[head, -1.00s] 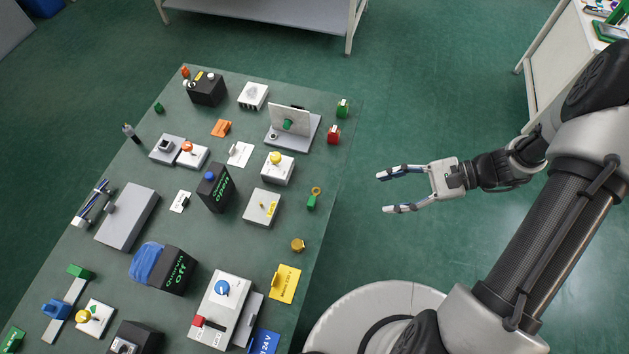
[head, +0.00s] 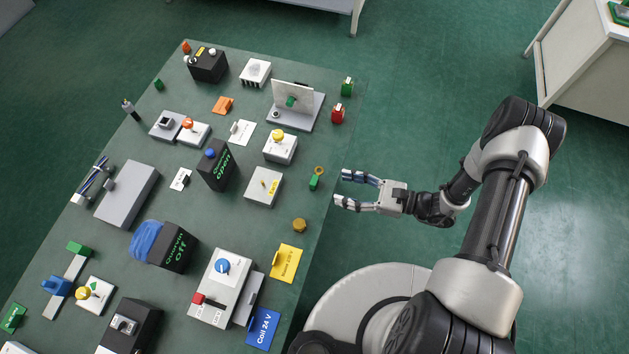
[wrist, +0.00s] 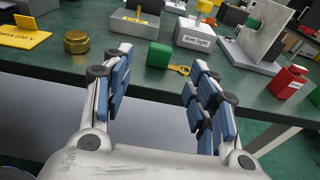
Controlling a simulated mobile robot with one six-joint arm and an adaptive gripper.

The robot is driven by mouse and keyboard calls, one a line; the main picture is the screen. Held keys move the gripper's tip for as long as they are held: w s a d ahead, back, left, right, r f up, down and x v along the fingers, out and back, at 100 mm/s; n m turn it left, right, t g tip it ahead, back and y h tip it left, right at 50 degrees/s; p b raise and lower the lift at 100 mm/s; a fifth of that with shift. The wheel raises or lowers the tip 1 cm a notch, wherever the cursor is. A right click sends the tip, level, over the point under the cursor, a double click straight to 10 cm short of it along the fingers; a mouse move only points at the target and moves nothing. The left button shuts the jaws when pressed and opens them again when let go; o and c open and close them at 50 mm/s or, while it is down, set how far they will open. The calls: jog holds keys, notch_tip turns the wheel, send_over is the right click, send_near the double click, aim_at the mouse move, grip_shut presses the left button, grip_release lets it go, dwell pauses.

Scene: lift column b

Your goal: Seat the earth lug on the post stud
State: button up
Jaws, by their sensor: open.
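The earth lug (head: 315,182) is most likely the small green block with a yellow ring, lying near the table's right edge. In the wrist view the green block (wrist: 158,55) lies between my fingers' lines, with the yellow ring to its right. A grey block (head: 264,187) with a yellow label and a thin upright pin stands left of it. I cannot tell whether that pin (wrist: 138,12) is the post stud. My gripper (head: 342,187) is open and empty, just off the table edge, right of the lug and apart from it.
A red block (head: 338,115) and a grey base with an upright panel (head: 292,110) stand farther back. The table edge (wrist: 140,92) runs below my fingers in the wrist view.

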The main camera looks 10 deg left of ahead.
aim_at(318, 181)
jog(key=a, duration=0.2)
jog(key=a+b, duration=0.1)
jog(key=a, duration=0.2)
jog(key=a+f, duration=0.1)
jog(key=a, duration=0.2)
jog(key=shift+w+a+b, duration=0.1)
jog(key=shift+w+b, duration=0.25)
jog(key=shift+r, duration=0.1)
jog(key=shift+c, duration=0.4)
jog(key=c, duration=0.9)
